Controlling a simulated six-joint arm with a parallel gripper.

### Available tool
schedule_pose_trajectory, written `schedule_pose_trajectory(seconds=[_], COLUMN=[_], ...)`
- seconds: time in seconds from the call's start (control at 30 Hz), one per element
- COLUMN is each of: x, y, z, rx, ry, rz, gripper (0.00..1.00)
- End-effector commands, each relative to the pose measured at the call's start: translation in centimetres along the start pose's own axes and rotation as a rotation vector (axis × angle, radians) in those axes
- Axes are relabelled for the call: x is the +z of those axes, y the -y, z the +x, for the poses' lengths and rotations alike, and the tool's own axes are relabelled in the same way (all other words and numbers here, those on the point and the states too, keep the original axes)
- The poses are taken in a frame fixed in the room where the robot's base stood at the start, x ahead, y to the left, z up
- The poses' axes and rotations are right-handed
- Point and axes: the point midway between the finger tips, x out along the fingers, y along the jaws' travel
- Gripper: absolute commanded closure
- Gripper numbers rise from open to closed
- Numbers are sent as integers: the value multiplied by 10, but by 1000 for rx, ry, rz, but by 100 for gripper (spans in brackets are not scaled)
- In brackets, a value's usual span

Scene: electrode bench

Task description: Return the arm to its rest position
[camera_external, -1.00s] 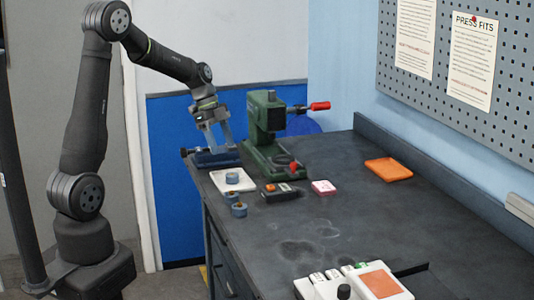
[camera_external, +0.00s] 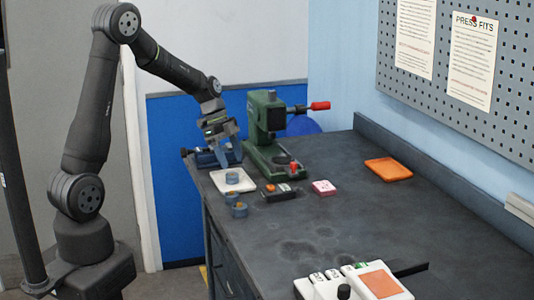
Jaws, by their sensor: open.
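My gripper (camera_external: 222,152) is at the far left end of the dark bench (camera_external: 340,220). It points down, just above and behind the white tray (camera_external: 220,187). Its jaws are open, and I see nothing held between them. The small blue vise (camera_external: 200,158) behind it is partly hidden by the gripper. A blue-grey round part (camera_external: 232,179) sits on the white tray. Two similar parts (camera_external: 239,210) stand on the bench in front of the tray.
A green press (camera_external: 266,140) with a red-tipped handle stands close right of my gripper. A black device (camera_external: 278,193), a pink box (camera_external: 324,187) and an orange tray (camera_external: 388,170) lie further right. A white control box (camera_external: 352,285) is at the front. The bench middle is clear.

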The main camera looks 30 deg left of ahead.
Motion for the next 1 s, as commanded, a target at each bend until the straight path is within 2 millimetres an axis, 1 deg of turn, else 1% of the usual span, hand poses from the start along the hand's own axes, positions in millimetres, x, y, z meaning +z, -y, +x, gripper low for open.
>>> schedule_pose_trajectory(seconds=[0.17,0.27,0.37,0.47,0.5,0.53,0.6,1.0], x=[0,2,6,12,18,16,15,15], y=[0,0,0,0,0,1,2,1], z=[0,4,14,30,33,21,6,-75], rx=[0,1,2,4,2,-5,-6,-5], ry=[0,0,0,1,1,0,-1,0], rz=[0,0,0,-1,-3,1,2,1], gripper=[41,41,41,41,41,41,41,41])
